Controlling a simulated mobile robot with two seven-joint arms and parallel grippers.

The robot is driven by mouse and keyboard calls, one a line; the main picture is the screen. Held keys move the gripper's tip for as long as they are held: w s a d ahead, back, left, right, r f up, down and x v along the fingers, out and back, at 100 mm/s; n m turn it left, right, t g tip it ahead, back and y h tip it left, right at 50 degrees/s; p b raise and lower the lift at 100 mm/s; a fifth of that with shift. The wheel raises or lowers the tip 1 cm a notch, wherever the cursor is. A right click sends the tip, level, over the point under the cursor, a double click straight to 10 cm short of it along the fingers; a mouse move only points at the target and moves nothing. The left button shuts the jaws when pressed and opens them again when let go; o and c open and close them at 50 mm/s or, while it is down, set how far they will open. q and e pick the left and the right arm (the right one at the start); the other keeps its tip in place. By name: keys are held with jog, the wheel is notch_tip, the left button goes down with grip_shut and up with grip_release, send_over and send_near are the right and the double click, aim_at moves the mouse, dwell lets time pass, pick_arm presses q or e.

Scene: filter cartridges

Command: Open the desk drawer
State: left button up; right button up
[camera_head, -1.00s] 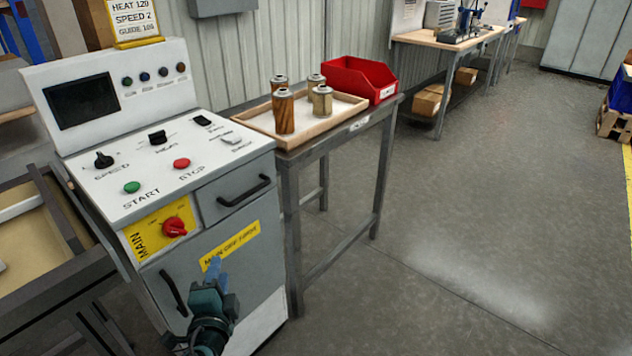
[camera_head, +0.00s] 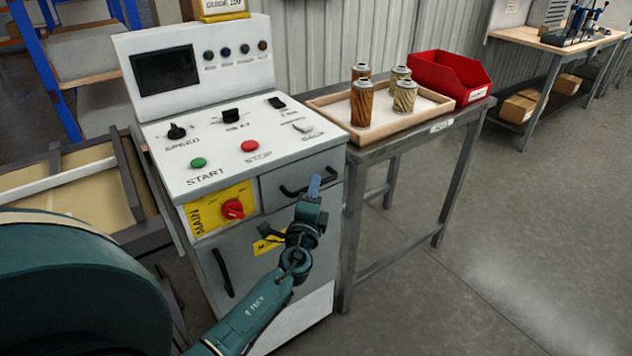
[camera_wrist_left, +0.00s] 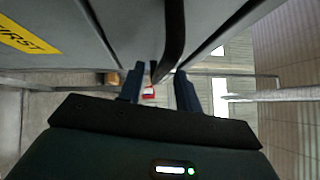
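The desk drawer (camera_head: 282,184) is a grey front at the upper right of the control desk, and it looks shut. My right gripper is not in view.
The desk top (camera_head: 240,145) carries knobs and buttons, with a red main switch (camera_head: 233,209) left of the drawer. A door handle (camera_head: 222,272) is below. A side table (camera_head: 455,122) with a tray (camera_head: 425,120) of cartridges and a red bin (camera_head: 450,78) stands right. Floor farther right is clear.

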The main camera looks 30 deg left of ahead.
pick_arm(q)
jog(key=shift+x, duration=1.25)
jog(key=shift+c, duration=0.4)
grip_shut()
